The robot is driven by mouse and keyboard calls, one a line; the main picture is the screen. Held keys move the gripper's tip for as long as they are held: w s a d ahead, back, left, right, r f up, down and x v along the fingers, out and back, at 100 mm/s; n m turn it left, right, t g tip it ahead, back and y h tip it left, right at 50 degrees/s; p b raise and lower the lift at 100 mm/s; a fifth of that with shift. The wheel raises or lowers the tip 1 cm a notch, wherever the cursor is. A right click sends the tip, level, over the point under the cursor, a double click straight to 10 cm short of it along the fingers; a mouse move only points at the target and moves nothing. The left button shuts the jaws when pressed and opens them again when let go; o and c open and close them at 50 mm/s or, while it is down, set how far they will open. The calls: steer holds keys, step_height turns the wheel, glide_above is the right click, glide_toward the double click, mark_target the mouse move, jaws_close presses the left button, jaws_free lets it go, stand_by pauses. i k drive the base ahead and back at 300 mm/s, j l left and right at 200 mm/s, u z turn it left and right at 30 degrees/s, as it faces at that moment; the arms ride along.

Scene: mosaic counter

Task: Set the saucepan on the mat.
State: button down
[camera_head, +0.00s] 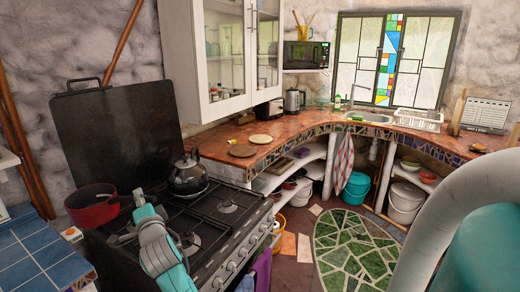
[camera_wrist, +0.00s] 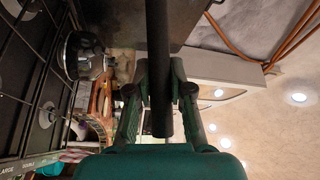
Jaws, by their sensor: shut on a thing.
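The red saucepan (camera_head: 92,207) is at the left of the head view, upright, by the left end of the stove. I cannot tell if its base touches the stove. My gripper (camera_head: 136,200) is just right of it, shut on its dark handle. In the wrist view the handle (camera_wrist: 160,50) runs between the two fingers of my gripper (camera_wrist: 160,95); the pan's body is not clear there. Two flat round pieces lie on the counter: a brown one (camera_head: 242,150) and a cream one (camera_head: 261,139). I cannot tell which is the mat.
A black kettle (camera_head: 188,178) stands on the stove (camera_head: 222,205), right of the saucepan; it also shows in the wrist view (camera_wrist: 85,55). A raised dark panel (camera_head: 118,135) stands behind. A white wall cabinet (camera_head: 205,60) hangs above the counter (camera_head: 285,130). A blue-tiled surface (camera_head: 35,255) is at left.

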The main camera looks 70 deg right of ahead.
mark_target(255, 154)
steer(key=i+l+z, duration=0.1)
steer(key=l+z, duration=0.35)
steer(key=i+l+z, duration=0.1)
steer(key=l+z, duration=0.15)
steer(key=z, duration=0.2)
steer(key=i+l, duration=0.35)
steer(key=l, duration=0.15)
steer(key=i+l, duration=0.35)
steer(key=l, duration=0.15)
steer(key=i+j+u, duration=0.05)
